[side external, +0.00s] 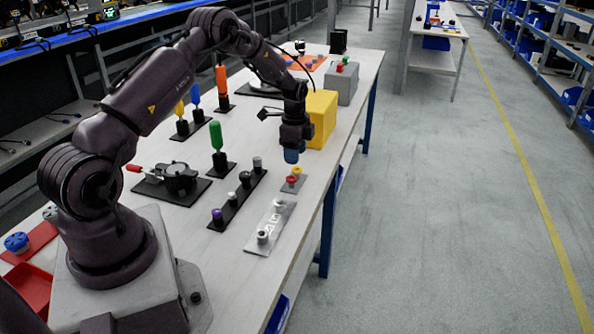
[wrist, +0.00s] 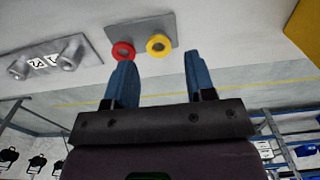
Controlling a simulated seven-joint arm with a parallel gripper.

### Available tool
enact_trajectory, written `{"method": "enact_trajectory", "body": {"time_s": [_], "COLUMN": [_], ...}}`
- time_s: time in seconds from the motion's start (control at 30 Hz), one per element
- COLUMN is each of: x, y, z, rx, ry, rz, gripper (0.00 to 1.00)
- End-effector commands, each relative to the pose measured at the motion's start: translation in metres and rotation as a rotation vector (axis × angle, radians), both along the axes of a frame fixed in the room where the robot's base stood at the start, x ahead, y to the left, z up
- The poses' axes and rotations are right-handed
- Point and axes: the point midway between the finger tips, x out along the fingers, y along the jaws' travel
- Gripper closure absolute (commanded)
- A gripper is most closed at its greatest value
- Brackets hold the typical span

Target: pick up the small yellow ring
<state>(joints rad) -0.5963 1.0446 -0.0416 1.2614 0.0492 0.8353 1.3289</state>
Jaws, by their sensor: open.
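The small yellow ring (wrist: 159,38) is on a small grey plate (wrist: 141,24) beside a red ring (wrist: 123,42). In the side view the yellow ring (side external: 297,170) is at the far end of that plate, with the red ring (side external: 291,180) nearer. My gripper (side external: 291,156) points down above the plate, with blue fingertips. In the wrist view my gripper (wrist: 160,61) is open and empty. The yellow ring shows beyond the gap between the fingers, and the red ring shows just past the left fingertip. Neither ring is in the gripper.
A big yellow block (side external: 319,118) stands close behind my gripper, with a grey block (side external: 342,83) farther back. A metal plate with two pegs (side external: 270,227) and a black strip with several knobs (side external: 238,200) lie nearby. The table's right edge is close.

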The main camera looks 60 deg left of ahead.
Motion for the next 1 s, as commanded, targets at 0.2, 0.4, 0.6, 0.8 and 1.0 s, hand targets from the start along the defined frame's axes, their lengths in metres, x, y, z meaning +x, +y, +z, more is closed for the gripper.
{"method": "enact_trajectory", "body": {"time_s": [0.2,0.4,0.6,0.8,1.0], "x": [0.002,0.002,0.002,0.002,0.002], "y": [-0.001,-0.001,-0.001,-0.001,-0.001], "z": [-0.032,-0.038,-0.038,-0.04,-0.042], "rx": [-0.002,-0.001,-0.001,-0.001,-0.001], "ry": [0.002,0.0,0.001,0.001,0.001], "rz": [0.001,0.001,0.001,0.001,0.001], "gripper": [0.5,0.5,0.5,0.5,0.5]}}
